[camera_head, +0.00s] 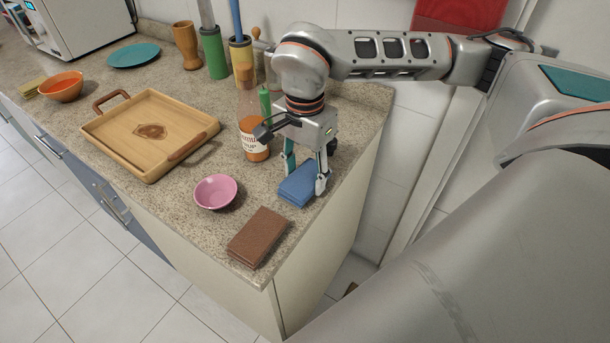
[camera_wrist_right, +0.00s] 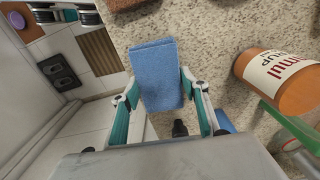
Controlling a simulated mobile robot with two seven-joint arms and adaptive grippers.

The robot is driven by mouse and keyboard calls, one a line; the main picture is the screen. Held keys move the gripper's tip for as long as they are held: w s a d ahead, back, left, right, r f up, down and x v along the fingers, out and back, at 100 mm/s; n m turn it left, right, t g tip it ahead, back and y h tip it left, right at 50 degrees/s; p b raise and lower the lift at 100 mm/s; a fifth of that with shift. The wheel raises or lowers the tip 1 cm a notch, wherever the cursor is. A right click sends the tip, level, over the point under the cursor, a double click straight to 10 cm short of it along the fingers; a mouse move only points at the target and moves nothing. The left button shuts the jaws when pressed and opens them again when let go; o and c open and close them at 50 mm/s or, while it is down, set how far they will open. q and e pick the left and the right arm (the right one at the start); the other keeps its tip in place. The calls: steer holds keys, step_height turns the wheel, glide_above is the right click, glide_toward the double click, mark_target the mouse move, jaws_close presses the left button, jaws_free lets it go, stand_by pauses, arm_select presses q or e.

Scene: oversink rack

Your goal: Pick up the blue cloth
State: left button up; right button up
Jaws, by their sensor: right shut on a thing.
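The blue cloth (camera_head: 298,186) is folded into a rectangle near the right edge of the granite counter. My right gripper (camera_head: 306,180) comes down over it, with one finger on each side of the cloth. In the right wrist view the cloth (camera_wrist_right: 158,75) lies between the two fingertips of my right gripper (camera_wrist_right: 159,86), which is shut on it. I cannot tell whether the cloth is clear of the counter. My left gripper is not in view.
A bottle with orange contents (camera_head: 252,137) stands close left of my right gripper. A pink bowl (camera_head: 215,192) and a folded brown cloth (camera_head: 258,237) lie nearer the front edge. A wooden tray (camera_head: 150,134) is further left. The wall is behind.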

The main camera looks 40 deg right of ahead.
mark_target(305, 177)
step_height(305, 177, up, 20)
steer(key=p, duration=0.2)
steer(key=shift+f, duration=0.2)
steer(key=shift+o, duration=0.6)
steer(key=shift+c, duration=0.6)
